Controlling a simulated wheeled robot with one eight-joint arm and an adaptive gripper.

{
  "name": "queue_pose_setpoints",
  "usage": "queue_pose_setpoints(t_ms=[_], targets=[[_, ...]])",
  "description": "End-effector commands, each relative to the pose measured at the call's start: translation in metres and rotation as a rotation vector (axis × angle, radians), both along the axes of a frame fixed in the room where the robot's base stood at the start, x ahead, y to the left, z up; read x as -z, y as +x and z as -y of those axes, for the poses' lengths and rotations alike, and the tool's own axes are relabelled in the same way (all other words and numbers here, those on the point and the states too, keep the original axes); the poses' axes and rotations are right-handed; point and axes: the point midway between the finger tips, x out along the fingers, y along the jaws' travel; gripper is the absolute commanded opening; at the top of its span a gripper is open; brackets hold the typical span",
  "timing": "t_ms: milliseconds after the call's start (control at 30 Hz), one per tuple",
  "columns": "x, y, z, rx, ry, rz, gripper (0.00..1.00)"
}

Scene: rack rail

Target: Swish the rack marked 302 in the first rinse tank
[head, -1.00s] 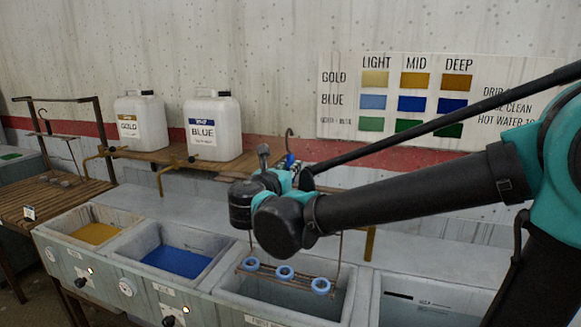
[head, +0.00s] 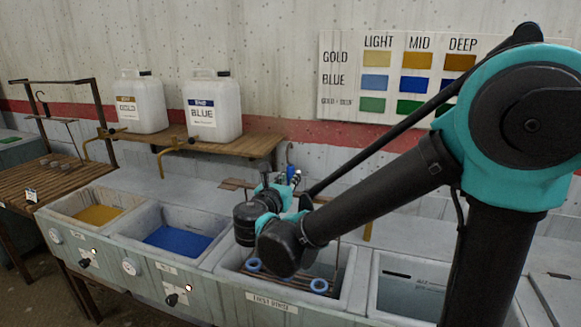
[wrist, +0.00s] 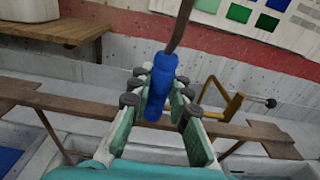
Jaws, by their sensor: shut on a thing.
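My gripper (wrist: 162,105) is shut on the blue grip of the rack's upright handle (wrist: 161,85) in the wrist view. In the head view the blue grip (head: 291,172) shows just above my wrist. The rack (head: 290,280) hangs below, low inside the tank labelled first rinse (head: 345,297), with blue rings (head: 319,286) on it. My wrist hides the rack's middle. I cannot see a 302 mark on it, nor tell how deep it is in the water.
A blue dye tank (head: 180,242) and a gold dye tank (head: 98,214) lie to the left. Another tank (head: 415,297) adjoins on the right. A shelf with gold and blue jugs (head: 213,108) stands behind. A second hanger stand (head: 97,120) is at far left.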

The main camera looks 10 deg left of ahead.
Motion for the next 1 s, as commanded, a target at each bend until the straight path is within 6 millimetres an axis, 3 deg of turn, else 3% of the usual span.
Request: queue_pose_setpoints(t_ms=[600, 1000], targets=[[0.072, 0.000, -0.001, 0.000, 0.000, 0.001, 0.00], [0.081, 0.000, 0.000, 0.000, 0.000, 0.001, 0.00]])
